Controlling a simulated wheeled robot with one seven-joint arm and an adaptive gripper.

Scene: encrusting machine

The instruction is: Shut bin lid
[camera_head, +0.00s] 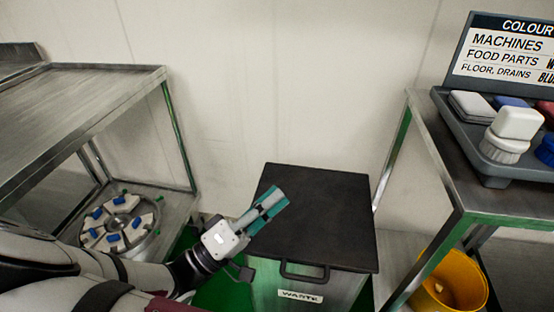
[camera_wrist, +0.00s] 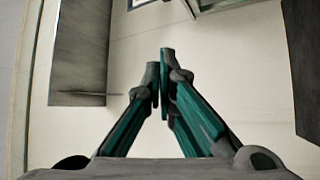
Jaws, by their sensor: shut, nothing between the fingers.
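The waste bin (camera_head: 264,284) is a grey metal box with a "WASTE" label, standing on the floor between two metal tables. Its black lid (camera_head: 335,220) covers the top and looks flat, with a dark handle (camera_head: 304,276) at the front edge. Whether a small gap is left under the lid is hard to tell. My gripper (camera_head: 277,197) is over the left part of the lid, its teal fingers together and empty; contact with the lid cannot be told. The wrist view shows the gripper (camera_wrist: 161,60) with its fingertips close together. A dark panel (camera_wrist: 305,65) at that view's right edge is unclear.
A metal table (camera_head: 75,95) stands left, with a round tray of white and blue parts (camera_head: 121,224) on its lower shelf. The right table (camera_head: 480,207) bears a grey tray of brushes (camera_head: 470,135); a yellow bucket (camera_head: 455,285) sits below. A pale wall is behind.

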